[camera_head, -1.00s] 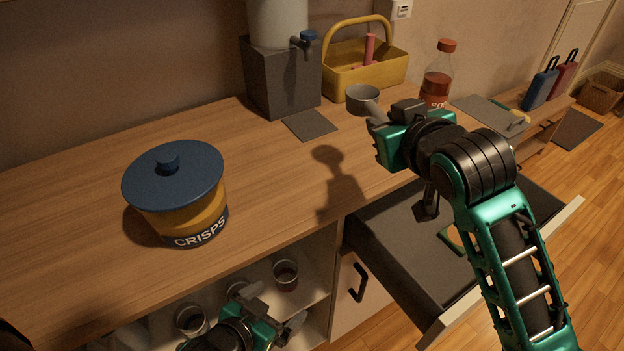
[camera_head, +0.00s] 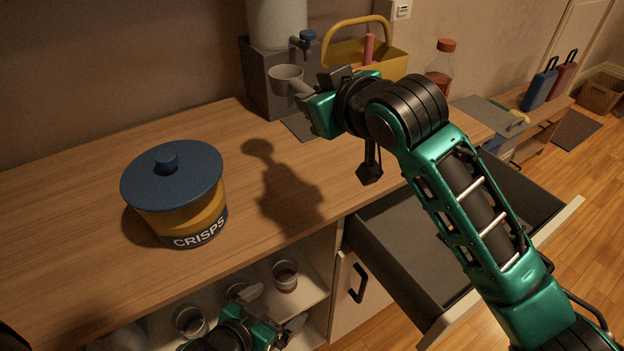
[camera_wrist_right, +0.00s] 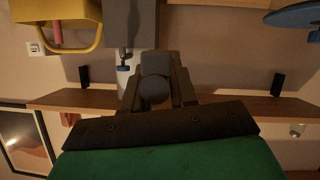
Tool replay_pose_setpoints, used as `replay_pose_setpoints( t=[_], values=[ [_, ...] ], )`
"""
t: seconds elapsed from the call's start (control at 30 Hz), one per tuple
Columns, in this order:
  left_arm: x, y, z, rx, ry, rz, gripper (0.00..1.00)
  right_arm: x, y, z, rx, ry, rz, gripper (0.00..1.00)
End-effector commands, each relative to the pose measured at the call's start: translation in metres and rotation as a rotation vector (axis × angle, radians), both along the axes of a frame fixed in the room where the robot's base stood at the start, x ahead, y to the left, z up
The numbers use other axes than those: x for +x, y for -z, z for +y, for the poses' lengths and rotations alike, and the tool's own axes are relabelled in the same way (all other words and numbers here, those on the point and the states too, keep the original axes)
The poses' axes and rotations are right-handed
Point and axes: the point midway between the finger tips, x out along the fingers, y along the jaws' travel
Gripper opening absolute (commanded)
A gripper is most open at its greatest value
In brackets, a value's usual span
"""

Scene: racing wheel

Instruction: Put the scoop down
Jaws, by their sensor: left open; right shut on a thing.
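The scoop (camera_head: 286,74) is a small grey cup with a short handle. My right gripper (camera_head: 307,93) is shut on its handle and holds it up above the counter, in front of the grey dispenser. In the right wrist view the scoop (camera_wrist_right: 155,88) sits between the fingers. A shadow of the scoop and arm falls on the wooden counter (camera_head: 90,200), with a clear gap below the scoop. My left gripper (camera_head: 272,308) is open and empty, low in front of the shelf under the counter.
A crisps tub (camera_head: 180,205) with a blue lid stands on the counter's left. The dispenser (camera_head: 262,85), a yellow basket (camera_head: 395,66) and a bottle (camera_head: 440,68) stand at the back. An open drawer (camera_head: 400,275) juts out below. The middle counter is clear.

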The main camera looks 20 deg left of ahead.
Motion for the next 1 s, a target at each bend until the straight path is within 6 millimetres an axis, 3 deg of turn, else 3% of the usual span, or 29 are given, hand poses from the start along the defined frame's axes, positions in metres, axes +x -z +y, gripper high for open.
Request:
replay_pose_setpoints(
  t=[0.03,0.1,0.4,0.73,0.83,1.0],
  values=[
    [0.000,0.004,0.000,0.000,0.000,0.000,1.00,0.000,0.019,-0.001,-0.003,0.002,0.006,0.00],
    [0.000,0.006,0.000,0.000,0.000,0.000,1.00,0.000,0.039,-0.001,-0.004,0.002,0.007,0.00],
    [0.000,0.016,0.000,0.000,0.000,0.001,1.00,0.000,0.111,-0.001,-0.001,0.001,0.003,0.00],
    [-0.001,0.021,0.000,0.000,0.000,0.001,1.00,0.000,0.147,-0.001,-0.002,0.001,0.002,0.00],
    [-0.001,0.015,0.000,0.001,0.000,0.004,1.00,0.000,0.159,-0.001,-0.003,0.002,0.004,0.00],
    [-0.001,0.014,0.000,0.000,-0.001,0.003,1.00,0.000,0.167,-0.001,0.000,0.001,0.000,0.00]
  ],
)
